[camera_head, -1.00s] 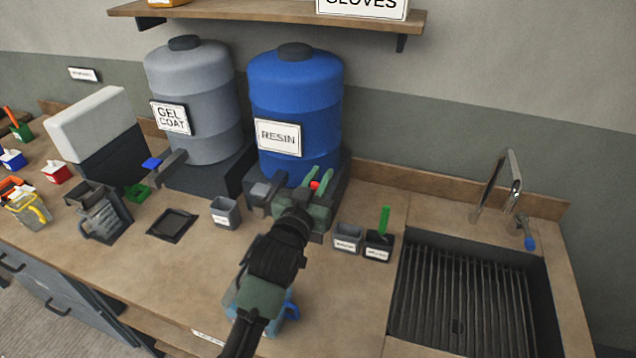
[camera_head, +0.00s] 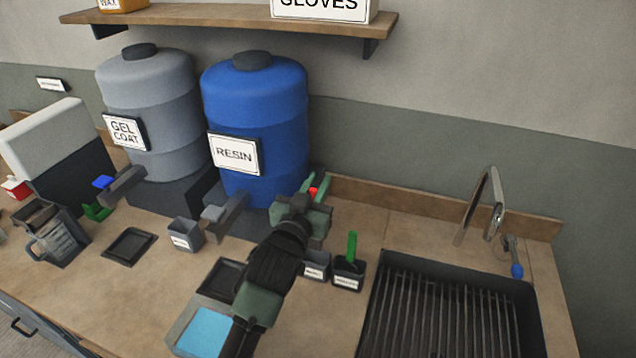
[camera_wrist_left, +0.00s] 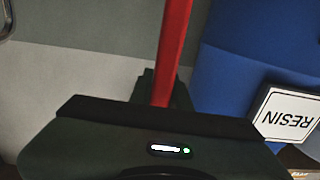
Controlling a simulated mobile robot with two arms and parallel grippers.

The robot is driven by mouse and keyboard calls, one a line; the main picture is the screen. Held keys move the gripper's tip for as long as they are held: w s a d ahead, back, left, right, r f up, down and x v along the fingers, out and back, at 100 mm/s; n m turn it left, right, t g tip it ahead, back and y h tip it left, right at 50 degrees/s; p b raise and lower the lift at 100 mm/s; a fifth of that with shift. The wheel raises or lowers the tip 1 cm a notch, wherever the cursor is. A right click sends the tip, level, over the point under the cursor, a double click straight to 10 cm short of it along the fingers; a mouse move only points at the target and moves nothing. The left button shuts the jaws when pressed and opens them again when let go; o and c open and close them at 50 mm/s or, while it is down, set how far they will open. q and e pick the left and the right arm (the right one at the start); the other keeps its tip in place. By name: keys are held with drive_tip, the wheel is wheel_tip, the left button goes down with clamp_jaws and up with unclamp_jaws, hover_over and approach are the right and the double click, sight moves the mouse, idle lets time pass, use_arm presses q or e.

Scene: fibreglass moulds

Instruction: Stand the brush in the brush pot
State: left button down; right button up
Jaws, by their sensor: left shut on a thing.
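My left gripper (camera_head: 313,190) is shut on a red stick (camera_head: 314,192), which I take to be the brush. In the left wrist view the red stick (camera_wrist_left: 172,45) rises out of the gripper (camera_wrist_left: 160,90); its bristles are not visible. In the head view the gripper hangs above and behind a small grey pot (camera_head: 316,266), partly hidden by my arm. Beside that pot, to the right, a dark pot (camera_head: 348,276) holds an upright green stick (camera_head: 351,247). Both pots carry labels too small to read, so I cannot tell which is the brush pot. My right gripper is not in view.
A ribbed sink (camera_head: 450,310) with a tap (camera_head: 490,200) is at right. A grey pot (camera_head: 185,236) and a light-blue-topped container (camera_head: 204,330) stand to the left of my arm.

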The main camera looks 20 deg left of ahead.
use_arm(q)
wheel_tip(320, 180, down, 9)
drive_tip(key=b, duration=0.6)
idle(0.4)
drive_tip(key=shift+f, duration=0.1)
drive_tip(key=c, duration=1.3)
unclamp_jaws()
drive_tip(key=shift+o, duration=0.2)
